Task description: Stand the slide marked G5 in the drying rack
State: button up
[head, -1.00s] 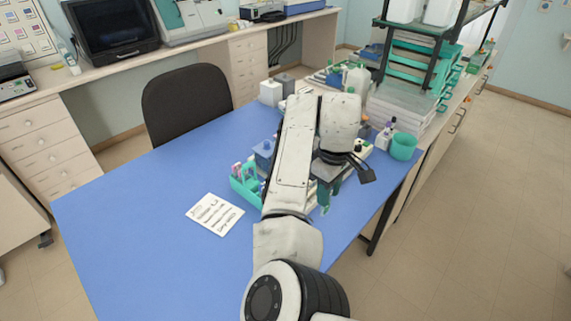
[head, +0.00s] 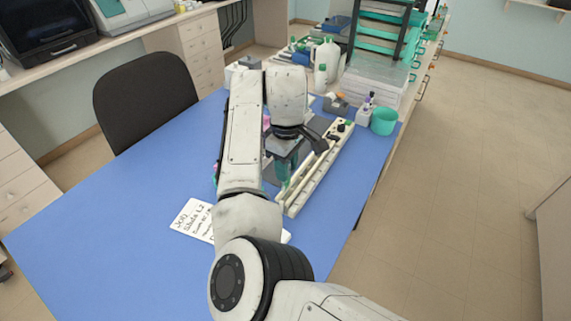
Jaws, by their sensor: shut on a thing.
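My gripper (head: 284,172) hangs low over the table, beside the left edge of a long cream rack (head: 313,172). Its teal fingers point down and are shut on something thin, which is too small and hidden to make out. It is probably the slide, but no G5 mark is legible. The long cream rack has a row of slots along it and looks like the drying rack. It runs from near the table's middle toward the back right. My arm hides what lies left of the gripper.
A handwritten card (head: 190,222) lies left of my arm, partly covered. A teal cup (head: 384,121) and small bottles (head: 368,104) stand at the back right. White bottles (head: 327,60) stand behind. The blue table (head: 110,225) is clear at left; a black chair (head: 145,95) is beyond.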

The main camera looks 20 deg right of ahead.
aim_at(287, 185)
jog(key=shift+f+b, duration=2.05)
jog(key=shift+f, duration=1.35)
jog(key=shift+f, duration=0.25)
jog(key=o, duration=1.1)
notch_tip(287, 185, up, 11)
jog(key=shift+f+b, duration=0.1)
jog(key=shift+b, duration=0.3)
